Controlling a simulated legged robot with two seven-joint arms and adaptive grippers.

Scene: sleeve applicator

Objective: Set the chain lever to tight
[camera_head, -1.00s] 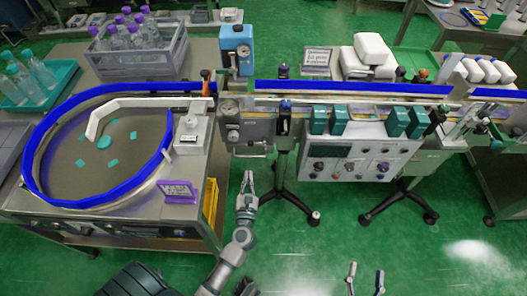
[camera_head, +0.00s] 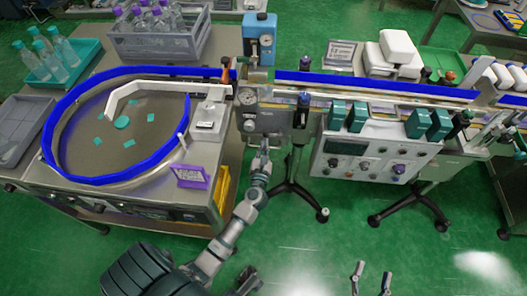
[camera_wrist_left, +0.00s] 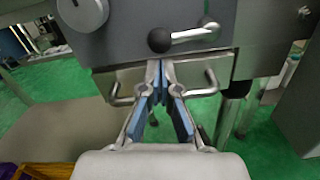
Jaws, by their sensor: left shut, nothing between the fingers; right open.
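In the left wrist view a small lever (camera_wrist_left: 196,35) with a black ball end (camera_wrist_left: 160,40) lies nearly level on the grey front of a machine housing. It may be the chain lever; I cannot read any tight mark. My left gripper (camera_wrist_left: 163,70) is shut and empty, its tips just below the ball; I cannot tell whether they touch anything. In the head view my left gripper (camera_head: 264,148) is at the front of the grey housing (camera_head: 262,120) under the blue-edged conveyor, and the lever is hard to make out. My right gripper (camera_head: 372,272) is open and empty over the floor.
A bent metal handle (camera_wrist_left: 120,90) sits below the lever, partly behind my left fingers. A round table (camera_head: 140,125) with a blue rim is at left. A control panel (camera_head: 365,165) hangs at right. Green floor (camera_head: 310,245) is clear in front.

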